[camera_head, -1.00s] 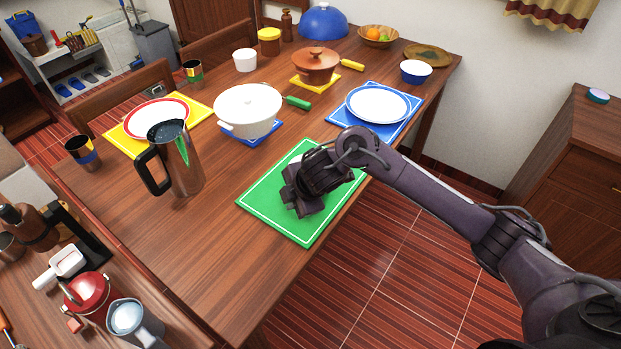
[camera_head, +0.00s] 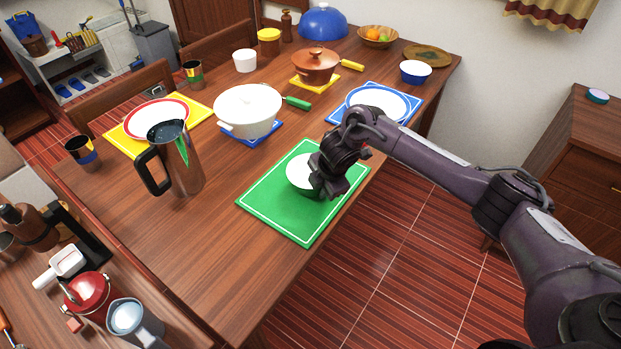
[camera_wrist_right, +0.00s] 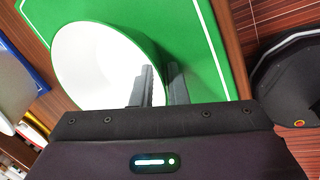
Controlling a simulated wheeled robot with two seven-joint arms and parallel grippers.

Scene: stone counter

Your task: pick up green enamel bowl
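The green enamel bowl (camera_head: 299,174) shows its white inside above the green placemat (camera_head: 277,210); my right gripper hides its right part. In the right wrist view, the bowl (camera_wrist_right: 92,60) fills the upper left. My right gripper (camera_head: 316,180) is at the bowl's right side. Its two dark fingers (camera_wrist_right: 162,85) are close together, one over the white inside and one outside, with the rim between them. They look shut on the rim. I cannot tell whether the bowl touches the mat. My left gripper is not in view.
A blue placemat (camera_head: 404,131) with a white plate (camera_head: 368,97) lies behind my right arm. A steel pitcher (camera_head: 184,165) stands to the left. The table front is bare.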

